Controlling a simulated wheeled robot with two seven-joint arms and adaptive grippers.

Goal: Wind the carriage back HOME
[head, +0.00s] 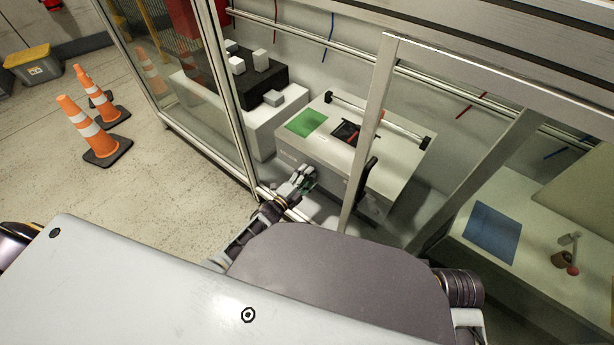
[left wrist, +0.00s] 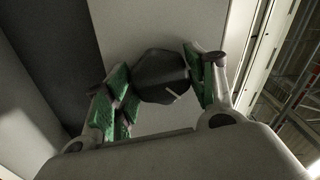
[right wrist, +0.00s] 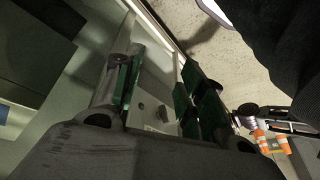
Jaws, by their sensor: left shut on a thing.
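In the head view a pale bench unit (head: 330,158) stands inside the framed enclosure. On its top are a green patch (head: 306,122) at the left, a dark carriage-like part with red on it (head: 350,132), and a rod (head: 375,120) along the back. My left gripper (head: 303,180) is at the unit's front face. In the left wrist view its fingers close on a dark faceted knob (left wrist: 160,78) with a white mark, in front of a pale panel. My right gripper (right wrist: 160,85) has its fingers apart with nothing between them; in the head view its fingers are hidden.
Enclosure posts (head: 365,135) stand close to the right of my left gripper. A dark upright handle-like part (head: 366,178) is on the unit's front. A table with a blue mat (head: 493,232) is at right. Orange cones (head: 88,125) stand on open floor at left.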

